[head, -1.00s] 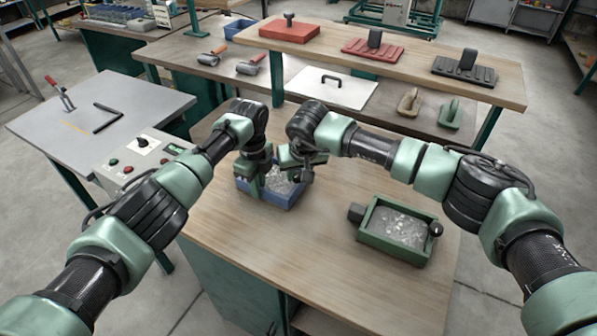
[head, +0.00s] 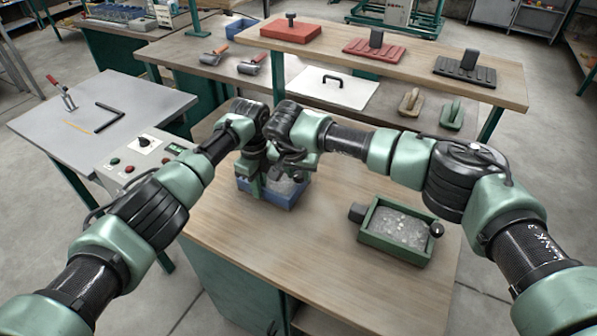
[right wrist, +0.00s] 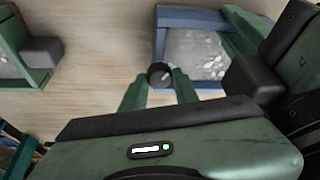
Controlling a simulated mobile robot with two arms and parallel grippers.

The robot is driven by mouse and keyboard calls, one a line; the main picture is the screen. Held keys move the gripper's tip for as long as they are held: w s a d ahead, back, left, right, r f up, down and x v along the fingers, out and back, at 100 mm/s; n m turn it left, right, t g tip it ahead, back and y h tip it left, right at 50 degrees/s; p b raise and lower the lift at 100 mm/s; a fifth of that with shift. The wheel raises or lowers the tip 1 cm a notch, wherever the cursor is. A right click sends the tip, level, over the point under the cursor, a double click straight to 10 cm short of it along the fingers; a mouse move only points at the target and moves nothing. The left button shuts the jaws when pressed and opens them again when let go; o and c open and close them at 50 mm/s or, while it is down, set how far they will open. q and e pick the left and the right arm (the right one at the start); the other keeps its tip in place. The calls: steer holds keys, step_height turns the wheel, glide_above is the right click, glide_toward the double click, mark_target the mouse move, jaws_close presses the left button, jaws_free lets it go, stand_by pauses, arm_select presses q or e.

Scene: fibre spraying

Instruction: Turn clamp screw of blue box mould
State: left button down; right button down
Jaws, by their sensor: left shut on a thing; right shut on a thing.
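The blue box mould (head: 285,202) stands on the wooden bench under my two grippers, with pale grey material inside. It also shows in the right wrist view (right wrist: 160,38). My left gripper (head: 257,184) is shut on the mould at its left side in the head view; its exact contact is partly hidden. My right gripper (right wrist: 160,79) has its green fingers closed around the dark round knob of the clamp screw (right wrist: 159,73), just outside the mould's wall. In the head view, my right gripper (head: 292,170) covers the knob.
A green box mould (head: 393,243) with grey filling and dark end knobs stands to the right on the same bench. A control box (head: 140,152) is at the left. A shelf (head: 400,73) behind holds red and black tools.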

stand_by(0.3)
steer(key=c, duration=1.1)
jaws_free()
steer(key=shift+o, duration=0.2)
steer(key=shift+r, duration=0.1)
steer(key=v, duration=1.1)
steer(key=shift+s+r, duration=0.25)
steer(key=shift+r, duration=0.1)
steer(key=shift+a, duration=0.1)
